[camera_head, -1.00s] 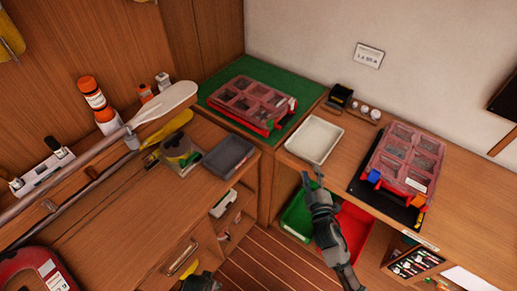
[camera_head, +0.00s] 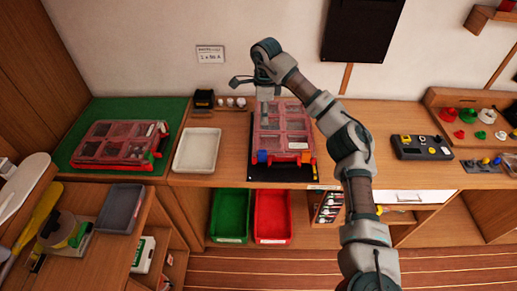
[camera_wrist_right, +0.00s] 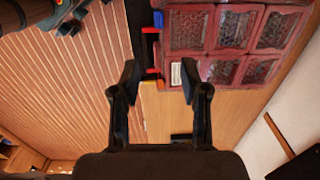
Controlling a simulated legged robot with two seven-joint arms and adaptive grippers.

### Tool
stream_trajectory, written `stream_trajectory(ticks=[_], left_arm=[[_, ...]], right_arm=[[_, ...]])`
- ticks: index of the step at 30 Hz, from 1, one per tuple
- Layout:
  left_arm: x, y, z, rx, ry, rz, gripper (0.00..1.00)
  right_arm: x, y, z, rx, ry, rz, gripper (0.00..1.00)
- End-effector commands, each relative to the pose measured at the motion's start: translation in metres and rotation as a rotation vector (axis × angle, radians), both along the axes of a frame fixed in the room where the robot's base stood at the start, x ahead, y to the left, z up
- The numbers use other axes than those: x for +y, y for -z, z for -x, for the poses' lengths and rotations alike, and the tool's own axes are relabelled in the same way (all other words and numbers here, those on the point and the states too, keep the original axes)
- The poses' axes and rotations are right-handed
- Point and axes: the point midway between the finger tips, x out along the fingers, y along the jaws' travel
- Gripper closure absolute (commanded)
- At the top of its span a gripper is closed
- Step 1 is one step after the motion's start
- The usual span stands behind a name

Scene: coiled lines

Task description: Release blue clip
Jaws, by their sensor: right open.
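The blue clip (camera_head: 262,157) is on the front edge of a red organizer case (camera_head: 296,145), at its left corner. The case has a clear lid over several compartments and lies on a black mat (camera_head: 283,173) on the bench. My right gripper (camera_head: 257,88) is above the back left part of the case, apart from the clip. In the right wrist view the gripper (camera_wrist_right: 159,82) is open and empty, its fingers spread over the bench edge. The blue clip (camera_wrist_right: 157,20) is beyond the fingertips, at the case's side. My left gripper is not in view.
A white tray (camera_head: 197,150) is left of the case. A second red case (camera_head: 120,143) lies on a green mat (camera_head: 70,136). A black device (camera_head: 421,147) is to the right. Green (camera_head: 231,215) and red (camera_head: 272,216) bins are below the bench.

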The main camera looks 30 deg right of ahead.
Motion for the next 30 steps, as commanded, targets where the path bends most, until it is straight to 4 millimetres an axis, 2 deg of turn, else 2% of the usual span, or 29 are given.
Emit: stream_trajectory(ticks=[4,8,21,24,30], left_arm=[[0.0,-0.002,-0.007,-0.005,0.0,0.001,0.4],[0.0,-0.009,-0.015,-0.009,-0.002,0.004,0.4],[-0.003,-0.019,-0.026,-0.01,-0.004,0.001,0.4],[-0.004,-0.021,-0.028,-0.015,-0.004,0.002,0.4],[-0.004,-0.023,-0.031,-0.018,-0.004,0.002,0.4]], right_arm=[[-0.001,0.016,0.001,0.01,0.002,0.009,0.55],[0.002,0.041,0.002,0.011,0.001,0.011,0.55],[-0.001,0.142,0.002,0.008,0.001,0.006,0.55],[0.0,0.156,0.002,0.008,0.001,0.005,0.55],[0.001,0.171,0.002,0.006,0.0,0.006,0.55]])
